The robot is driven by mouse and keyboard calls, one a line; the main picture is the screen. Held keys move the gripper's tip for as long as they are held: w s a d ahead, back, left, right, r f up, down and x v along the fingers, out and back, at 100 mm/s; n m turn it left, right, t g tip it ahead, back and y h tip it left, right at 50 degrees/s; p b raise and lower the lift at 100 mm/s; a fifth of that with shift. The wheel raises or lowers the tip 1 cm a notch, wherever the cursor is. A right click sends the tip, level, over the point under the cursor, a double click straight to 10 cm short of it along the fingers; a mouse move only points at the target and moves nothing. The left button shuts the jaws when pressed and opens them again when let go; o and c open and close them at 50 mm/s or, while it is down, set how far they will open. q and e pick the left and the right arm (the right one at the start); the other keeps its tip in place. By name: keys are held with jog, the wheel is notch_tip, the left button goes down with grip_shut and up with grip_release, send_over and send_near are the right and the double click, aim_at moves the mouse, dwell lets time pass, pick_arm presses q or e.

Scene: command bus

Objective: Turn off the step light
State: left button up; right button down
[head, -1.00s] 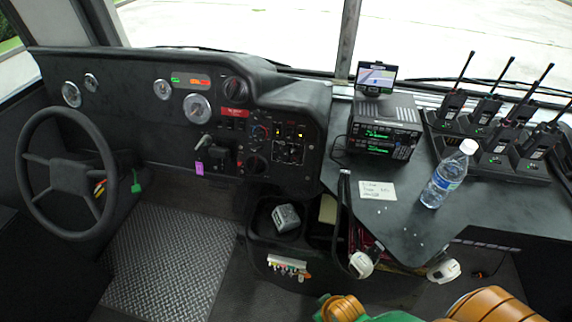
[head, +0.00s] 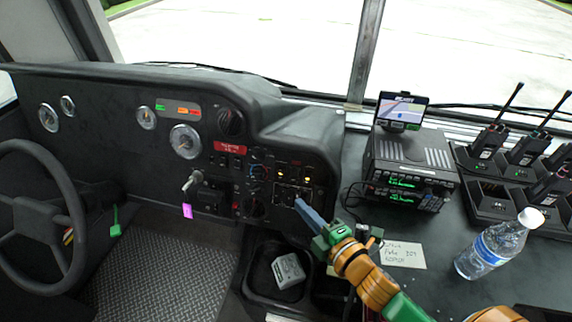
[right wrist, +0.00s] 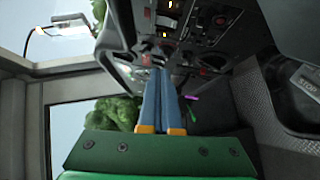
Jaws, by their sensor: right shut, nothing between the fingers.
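The switch panel (head: 268,172) is at the right end of the black dashboard. It carries several small switches, knobs and two lit yellow indicators (head: 307,175). I cannot tell which switch is for the step light, as the labels are too small to read. My right gripper (head: 302,206) is shut and empty, its blue fingers together and pointing at the lower right of the panel. Its tips overlap the panel in the head view; I cannot tell if they touch. In the right wrist view the shut fingers (right wrist: 159,76) point at the panel (right wrist: 190,30). My left gripper is not in view.
A steering wheel (head: 38,215) is at the left, with a key and purple tag (head: 187,211) left of the panel. Radios (head: 408,165), a water bottle (head: 495,243), a paper note (head: 403,256) and handheld radios (head: 530,150) occupy the right counter. A bin (head: 262,285) lies below the panel.

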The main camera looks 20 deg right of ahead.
jog(key=s, duration=0.2)
send_near(277, 170)
jog(key=w+a, duration=0.2)
jog(key=a, duration=0.2)
jog(key=w+d, duration=0.1)
jog(key=w+d+f, duration=0.1)
jog(key=w, duration=0.1)
jog(key=shift+w+d+f, duration=0.1)
jog(key=shift+w+d, duration=0.2)
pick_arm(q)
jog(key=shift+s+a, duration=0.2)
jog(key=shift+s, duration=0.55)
